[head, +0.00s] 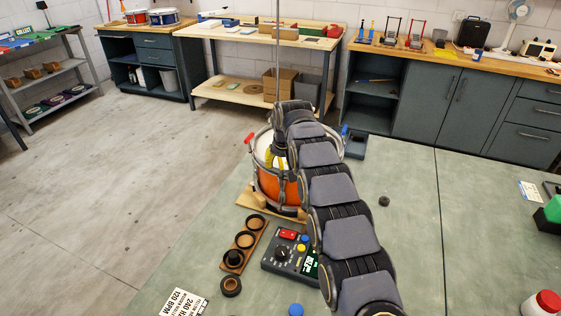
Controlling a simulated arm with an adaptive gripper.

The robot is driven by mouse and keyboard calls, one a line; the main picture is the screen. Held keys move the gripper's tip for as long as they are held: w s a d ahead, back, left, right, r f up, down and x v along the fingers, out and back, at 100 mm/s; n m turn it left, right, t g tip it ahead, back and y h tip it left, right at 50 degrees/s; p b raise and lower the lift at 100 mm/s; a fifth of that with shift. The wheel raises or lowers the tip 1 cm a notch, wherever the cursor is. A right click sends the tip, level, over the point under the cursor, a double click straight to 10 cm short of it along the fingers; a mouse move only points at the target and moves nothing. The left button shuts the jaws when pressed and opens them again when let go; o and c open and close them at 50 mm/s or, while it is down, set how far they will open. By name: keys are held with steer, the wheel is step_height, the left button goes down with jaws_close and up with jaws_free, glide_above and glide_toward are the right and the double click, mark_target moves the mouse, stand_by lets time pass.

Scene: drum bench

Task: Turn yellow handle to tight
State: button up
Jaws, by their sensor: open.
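An orange drum (268,183) with a pale head and metal rims stands on a wooden base at the far edge of the green bench. A yellow handle (272,160) shows at the drum's near-left side, partly behind my arm. A red handle (249,138) sticks out at the drum's left, and a blue handle (344,130) at its right. My gripper (280,150) points down over the drum, close to the yellow handle. It is open. Its fingers are small and mostly hidden, so I cannot tell whether they touch the handle or surround it. The tight mark is not discernible.
A control box (285,252) with a knob and coloured buttons sits in front of the drum. A wooden strip with dark rings (244,240) lies left of it. A small dark puck (384,201) lies to the right. The bench's right middle is mostly clear.

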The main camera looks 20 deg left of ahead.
jaws_close()
steer(key=m+h, duration=0.1)
steer(key=m, duration=0.2)
steer(key=shift+f, duration=0.2)
steer(key=shift+m+h, duration=0.5)
steer(key=shift+m, duration=0.7)
steer(key=shift+s+d+f+m, duration=0.1)
steer(key=shift+s+f+m, duration=0.05)
steer(key=shift+m, duration=0.25)
stand_by(1.2)
jaws_free()
steer(key=shift+r, duration=0.2)
